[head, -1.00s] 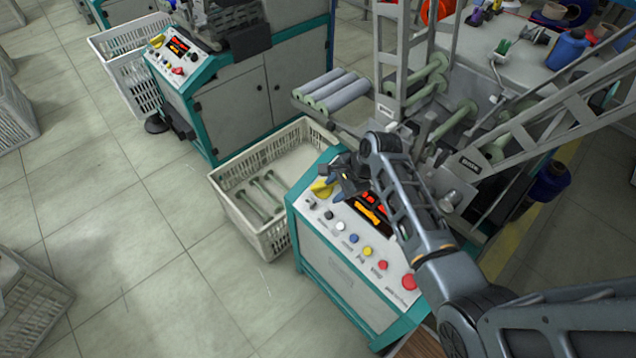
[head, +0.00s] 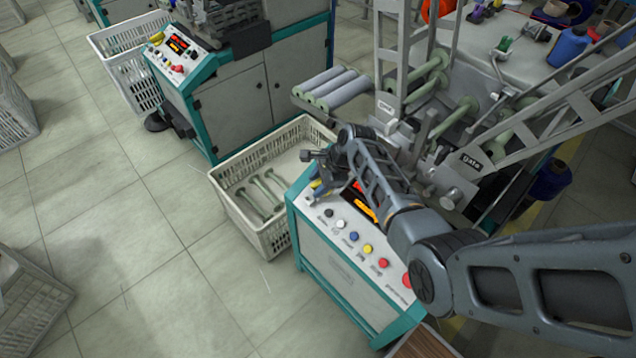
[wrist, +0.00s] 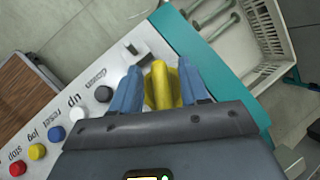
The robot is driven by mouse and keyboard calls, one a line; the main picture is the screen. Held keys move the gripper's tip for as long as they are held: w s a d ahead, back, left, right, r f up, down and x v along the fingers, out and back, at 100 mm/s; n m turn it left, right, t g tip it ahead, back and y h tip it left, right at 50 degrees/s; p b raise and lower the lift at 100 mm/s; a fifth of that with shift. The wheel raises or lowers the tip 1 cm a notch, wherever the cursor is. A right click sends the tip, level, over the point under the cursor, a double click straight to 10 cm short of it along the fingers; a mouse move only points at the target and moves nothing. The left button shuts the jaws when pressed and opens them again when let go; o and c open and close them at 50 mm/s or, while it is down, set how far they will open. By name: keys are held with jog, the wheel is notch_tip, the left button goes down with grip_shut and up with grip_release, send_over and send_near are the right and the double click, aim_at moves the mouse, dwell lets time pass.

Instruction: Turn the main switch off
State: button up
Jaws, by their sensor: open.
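The main switch is a yellow handle on the upper end of the control panel; in the wrist view the yellow handle (wrist: 161,86) stands between my two blue fingers. In the head view only a small part of the yellow handle (head: 316,184) shows beneath my gripper (head: 318,172). My gripper (wrist: 161,66) is open, with one finger on each side of the handle. The left finger is very close to it; I cannot tell whether it touches. The handle's base is hidden by the gripper body.
The panel (head: 318,218) carries black, white, blue, yellow and red buttons beside the switch. A small black lever (wrist: 131,48) is close to my left finger. A white crate (head: 228,207) with green bobbins stands beside the machine. The winder's metal frame (head: 470,160) rises behind my arm.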

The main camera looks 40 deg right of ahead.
jog(key=shift+f, duration=0.1)
grip_shut()
dwell(0.4)
jog(key=shift+n, duration=0.3)
jog(key=shift+n+g+y+b, duration=0.3)
jog(key=shift+n+g+y, duration=0.1)
jog(key=shift+n+g, duration=0.45)
jog(key=n+g+b, duration=0.2)
jog(key=n, duration=0.1)
jog(key=shift+f+g, duration=0.15)
jog(key=shift+g, duration=0.1)
jog(key=n+g+b, duration=0.2)
jog(key=n, duration=0.1)
jog(key=shift+s+b, duration=0.1)
jog(key=shift+b, duration=0.2)
jog(key=shift+n+g+h+b, duration=0.3)
jog(key=shift+n+g+b, duration=0.6)
jog(key=shift+b, duration=0.1)
